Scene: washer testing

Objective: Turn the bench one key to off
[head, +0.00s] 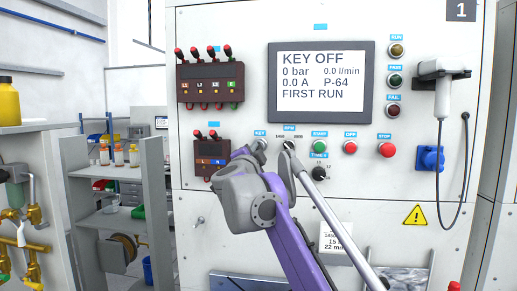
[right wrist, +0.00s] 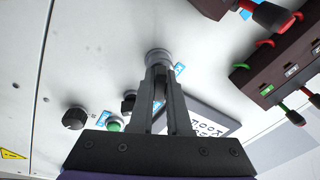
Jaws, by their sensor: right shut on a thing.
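The key switch (right wrist: 158,56) is a round silver piece on the white bench panel in the right wrist view. My right gripper (right wrist: 160,72) is shut on it, with both fingertips at its near end. In the head view the silver key switch (head: 262,144) shows in part under the KEY label, beside my purple and grey right arm, which hides most of the gripper. The key's angle is hard to tell. The bench screen (head: 321,83) reads KEY OFF, 0 bar, 0.0 l/min and 0.0 A. The panel carries the number 1 (head: 460,10). My left gripper is not in view.
Right of the key are the RPM selector (head: 289,145), green start button (head: 320,146), red off button (head: 350,147), red stop button (head: 387,150) and timer knob (head: 319,173). Terminal blocks (head: 210,82) with red plugs stick out at left. A handset (head: 434,88) hangs at right.

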